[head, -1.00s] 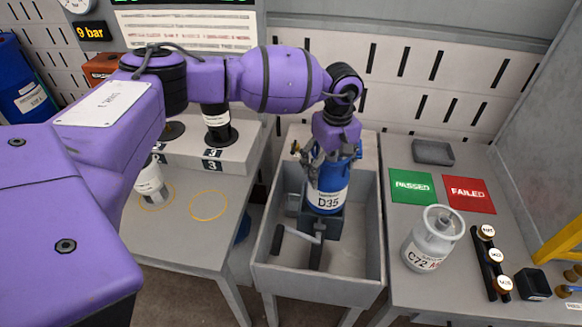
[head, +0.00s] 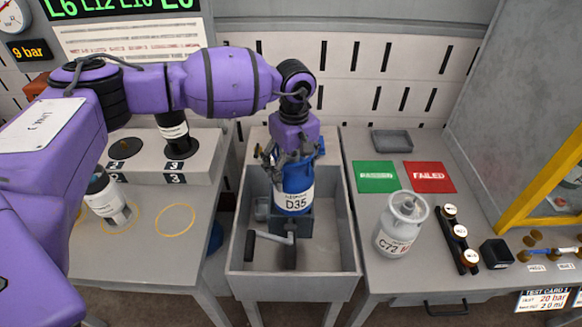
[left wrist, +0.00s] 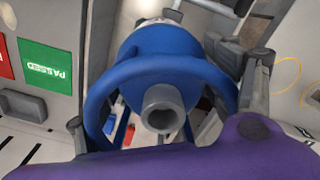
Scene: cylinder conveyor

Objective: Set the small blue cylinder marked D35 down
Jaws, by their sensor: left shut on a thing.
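The small blue cylinder (head: 294,183) has a white label reading D35 and stands upright over the grey basin (head: 235,262). Its lower end meets a dark grey clamp (head: 303,226) with a crank handle in the basin; I cannot tell whether it rests there. My left gripper (head: 293,158) is shut on the cylinder's top from above. In the left wrist view the cylinder's blue ring collar (left wrist: 98,108) and grey valve stub show between the fingers (left wrist: 165,125). My right gripper is not in view.
Right of the basin, a table holds a green PASSED mat (head: 376,177), a red FAILED mat (head: 430,177), a grey C72 cylinder (head: 400,226) and a black rack (head: 457,240). The left table has yellow rings (head: 175,220) and a dark-topped cylinder (head: 106,200).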

